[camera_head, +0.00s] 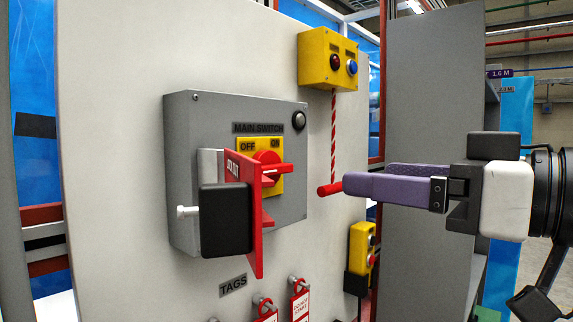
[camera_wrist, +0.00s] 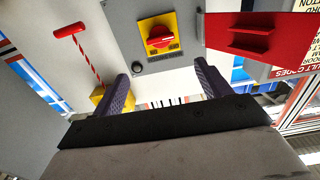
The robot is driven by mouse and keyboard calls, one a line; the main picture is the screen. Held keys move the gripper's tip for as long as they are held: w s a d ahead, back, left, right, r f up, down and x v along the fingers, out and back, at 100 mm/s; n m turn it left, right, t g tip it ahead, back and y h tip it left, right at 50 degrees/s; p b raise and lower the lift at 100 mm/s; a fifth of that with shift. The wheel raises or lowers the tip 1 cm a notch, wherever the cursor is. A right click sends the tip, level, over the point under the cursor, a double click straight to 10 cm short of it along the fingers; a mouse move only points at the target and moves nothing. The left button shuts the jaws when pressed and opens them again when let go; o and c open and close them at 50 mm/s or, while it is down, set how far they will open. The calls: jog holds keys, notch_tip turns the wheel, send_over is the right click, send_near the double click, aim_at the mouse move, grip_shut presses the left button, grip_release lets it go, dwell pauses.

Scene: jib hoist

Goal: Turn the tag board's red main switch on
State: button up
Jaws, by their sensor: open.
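The red main switch knob (camera_head: 267,157) sits on a yellow plate (camera_head: 246,186) marked OFF and ON, on the grey switch box (camera_head: 182,125). In the wrist view the knob (camera_wrist: 162,39) lies ahead of my fingers, its grip bar roughly crosswise. A red plate (camera_head: 258,235) stands out in front of the box and hides part of the knob in the head view. In the wrist view this plate (camera_wrist: 285,30) is at upper right, with ledges. My gripper (camera_head: 345,184) is open and empty, right of the box, apart from the knob; its fingers also show in the wrist view (camera_wrist: 160,76).
A red handle (camera_head: 329,189) hangs on a striped cord from a yellow button box (camera_head: 313,60), close to my fingertips in the head view. A black block (camera_head: 226,220) sits beside the red plate. Red tags (camera_head: 300,303) hang below. A grey panel (camera_head: 430,90) stands behind my gripper.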

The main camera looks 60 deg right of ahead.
aim_at(279, 166)
jog(key=w+p, duration=0.1)
jog(key=w, duration=0.3)
jog(key=w+d+p, duration=0.1)
jog(key=w+p, duration=0.1)
jog(key=w, duration=0.3)
jog(key=w+p, duration=0.1)
jog(key=w, duration=0.3)
jog(key=shift+w+d, duration=0.2)
jog(key=shift+w, duration=0.05)
jog(key=c, duration=1)
